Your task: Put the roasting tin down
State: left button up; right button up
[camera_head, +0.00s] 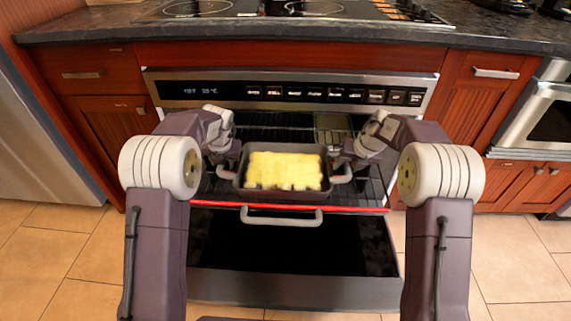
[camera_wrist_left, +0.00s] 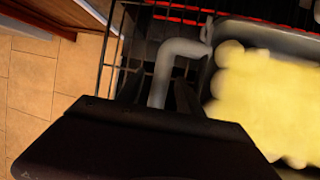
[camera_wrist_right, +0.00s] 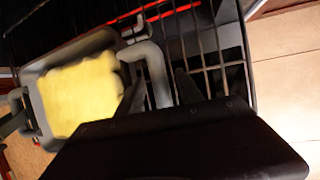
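The roasting tin (camera_head: 240,187) is a dark grey pan with a block of yellow food (camera_head: 284,171) in it. It looks level at the oven rack (camera_head: 367,186); I cannot tell whether its base touches the rack. My left gripper (camera_head: 226,166) is at the left handle (camera_wrist_left: 178,50), its fingers spread on either side with gaps. My right gripper (camera_head: 343,166) is at the right handle (camera_wrist_right: 157,72) in the same way, fingers apart around the bar. The tin's underside is hidden.
The oven's control panel (camera_head: 290,93) is above the rack. The cooktop and counter (camera_head: 290,34) lie above, with red wooden cabinets on both sides. Tiled floor is clear at left and right.

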pick_arm(q)
jog(key=v, duration=0.5)
jog(key=s+d, duration=0.5)
jog(key=s, duration=0.6)
pick_arm(e)
jog(key=v, duration=0.7)
jog(key=shift+r, duration=0.3)
jog(key=shift+s, duration=0.1)
pick_arm(q)
jog(key=shift+r, duration=0.1)
